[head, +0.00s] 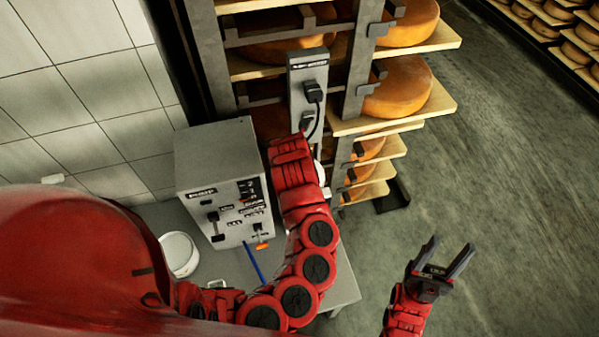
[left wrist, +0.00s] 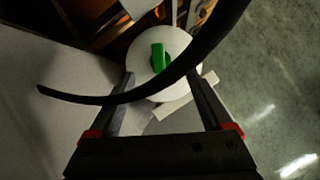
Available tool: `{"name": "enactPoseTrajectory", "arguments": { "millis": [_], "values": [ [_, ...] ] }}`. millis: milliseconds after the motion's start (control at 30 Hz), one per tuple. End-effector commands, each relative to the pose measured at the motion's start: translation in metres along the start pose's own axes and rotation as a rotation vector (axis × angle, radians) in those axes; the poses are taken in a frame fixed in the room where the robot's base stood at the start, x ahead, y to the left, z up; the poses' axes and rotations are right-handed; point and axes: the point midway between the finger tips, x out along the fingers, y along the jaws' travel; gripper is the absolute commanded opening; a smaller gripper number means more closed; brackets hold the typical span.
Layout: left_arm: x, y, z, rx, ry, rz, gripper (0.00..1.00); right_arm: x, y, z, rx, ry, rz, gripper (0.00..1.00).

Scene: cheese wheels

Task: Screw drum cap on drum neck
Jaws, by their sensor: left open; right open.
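In the left wrist view a white round piece with a green knob (left wrist: 159,58) lies beyond my left gripper (left wrist: 160,78), between its fingertips. The gripper is open and seems empty; I cannot tell whether it touches the white piece. I cannot tell whether this piece is the drum cap or part of the drum. In the head view my left arm hides the left gripper and nearly all of that spot. A white round container (head: 179,254) stands on the table at the left; no cap is clearly seen on it. My right gripper (head: 441,262) is open and empty over the floor.
A grey control box (head: 215,165) stands on the grey table (head: 345,287). Racks with cheese wheels (head: 401,87) rise behind, beside a grey post (head: 308,68) with plugs. A black cable (left wrist: 105,98) crosses the left wrist view. The floor at the right is clear.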

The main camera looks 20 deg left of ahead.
Motion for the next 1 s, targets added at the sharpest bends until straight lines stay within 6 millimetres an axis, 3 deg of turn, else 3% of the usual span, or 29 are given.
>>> {"name": "enactPoseTrajectory", "arguments": {
  "millis": [600,1000],
  "values": [
    [-0.089,-0.002,0.001,0.001,-0.005,-0.003,0.83,-0.032,-0.002,0.005,0.0,0.0,0.0,0.55],
    [-0.097,-0.001,-0.002,-0.001,0.001,-0.004,0.83,-0.033,-0.002,0.005,0.0,0.0,0.0,0.55]
  ]
}}
